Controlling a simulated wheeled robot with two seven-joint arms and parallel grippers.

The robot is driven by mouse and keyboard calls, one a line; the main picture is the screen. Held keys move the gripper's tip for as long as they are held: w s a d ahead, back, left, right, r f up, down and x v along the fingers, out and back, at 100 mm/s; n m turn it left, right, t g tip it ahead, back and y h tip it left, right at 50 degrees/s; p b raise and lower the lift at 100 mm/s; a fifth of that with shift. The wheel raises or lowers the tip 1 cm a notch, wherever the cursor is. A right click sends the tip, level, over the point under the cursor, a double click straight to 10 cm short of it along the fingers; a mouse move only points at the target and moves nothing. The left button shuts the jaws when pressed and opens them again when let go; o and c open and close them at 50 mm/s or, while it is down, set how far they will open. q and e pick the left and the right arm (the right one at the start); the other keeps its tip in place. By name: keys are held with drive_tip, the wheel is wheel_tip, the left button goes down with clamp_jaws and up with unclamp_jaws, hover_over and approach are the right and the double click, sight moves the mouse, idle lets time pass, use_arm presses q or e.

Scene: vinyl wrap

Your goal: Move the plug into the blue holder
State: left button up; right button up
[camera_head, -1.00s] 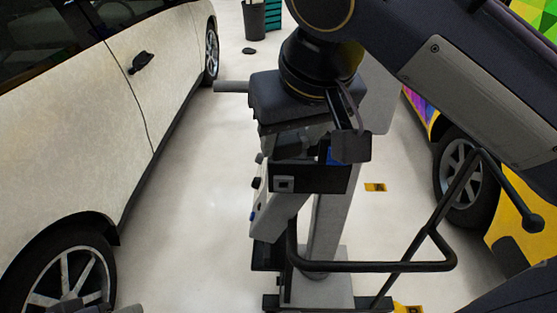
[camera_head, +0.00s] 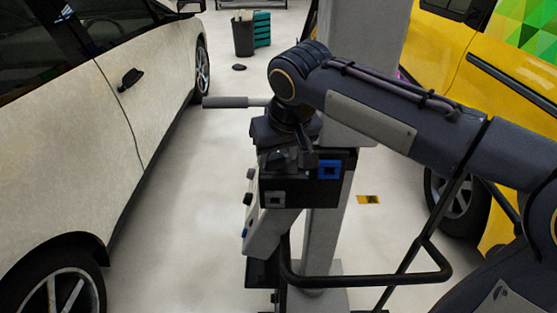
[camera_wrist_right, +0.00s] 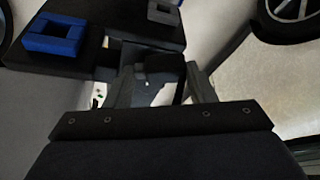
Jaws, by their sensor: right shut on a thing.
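The blue holder (camera_head: 329,170) is a square blue frame on the right part of a black box on the stand, clear of my gripper. It also shows at the upper left in the right wrist view (camera_wrist_right: 55,37). My right gripper (camera_head: 284,161) is just behind the box, left of the blue holder. In the right wrist view its two grey fingers (camera_wrist_right: 162,88) are shut on a dark thing, apparently the plug (camera_wrist_right: 153,72). The plug's shape is mostly lost in shadow, and it is outside the blue holder. My left gripper is not in view.
A grey holder (camera_head: 274,198) sits on the box's left part. A grey bar (camera_head: 230,102) sticks out left behind the box. A pale car (camera_head: 60,160) stands left and a yellow vehicle (camera_head: 440,55) right. A black rail (camera_head: 370,280) runs before the stand.

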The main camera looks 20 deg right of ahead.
drive_tip(key=shift+s+f, duration=0.1)
drive_tip(key=shift+f, duration=0.7)
drive_tip(key=shift+f+b, duration=0.45)
drive_tip(key=shift+f, duration=0.15)
drive_tip(key=o, duration=1.2)
